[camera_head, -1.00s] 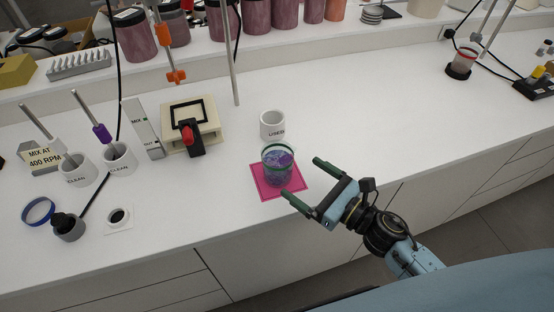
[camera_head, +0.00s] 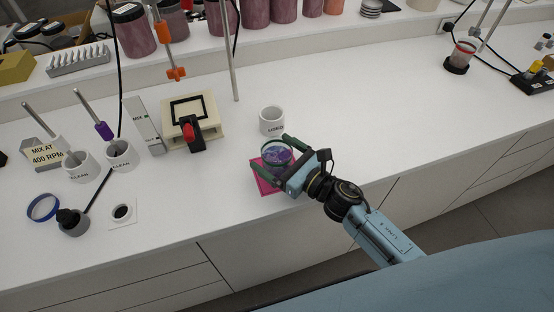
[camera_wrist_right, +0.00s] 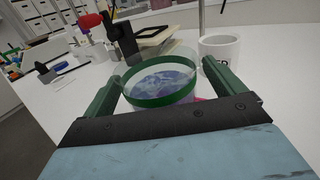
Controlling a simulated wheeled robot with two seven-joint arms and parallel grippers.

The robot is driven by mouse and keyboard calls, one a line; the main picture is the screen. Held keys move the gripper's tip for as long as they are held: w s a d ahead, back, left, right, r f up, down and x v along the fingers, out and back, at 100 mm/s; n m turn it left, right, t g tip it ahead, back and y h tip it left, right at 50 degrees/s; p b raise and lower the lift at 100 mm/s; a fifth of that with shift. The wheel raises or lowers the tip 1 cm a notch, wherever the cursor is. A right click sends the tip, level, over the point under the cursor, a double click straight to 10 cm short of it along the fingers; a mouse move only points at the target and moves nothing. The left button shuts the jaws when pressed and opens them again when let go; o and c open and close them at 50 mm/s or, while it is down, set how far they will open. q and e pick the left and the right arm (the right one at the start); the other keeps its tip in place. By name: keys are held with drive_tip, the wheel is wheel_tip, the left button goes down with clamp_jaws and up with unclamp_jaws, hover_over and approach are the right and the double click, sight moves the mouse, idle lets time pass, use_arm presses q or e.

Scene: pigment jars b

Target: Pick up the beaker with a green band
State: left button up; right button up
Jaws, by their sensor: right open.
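The beaker with a green band (camera_head: 277,154) is clear glass with purple-blue contents. It stands upright on a pink square mat (camera_head: 264,183) on the white bench. My right gripper (camera_head: 270,160) is open, with its green fingers on either side of the beaker. In the right wrist view the beaker (camera_wrist_right: 160,88) sits between the two fingers (camera_wrist_right: 165,82), its green band near the palm. I cannot tell whether a finger touches the glass. The beaker's lower part is partly hidden by the gripper. My left gripper is not in view.
A white mug (camera_head: 271,121) stands just behind the beaker. A beige device with a black frame (camera_head: 193,121) is at the back left, with a metal rod (camera_head: 230,60) beside it. A red-banded beaker (camera_head: 460,57) is far right. The bench between is clear.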

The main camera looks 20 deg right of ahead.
drive_tip(key=c, duration=1.3)
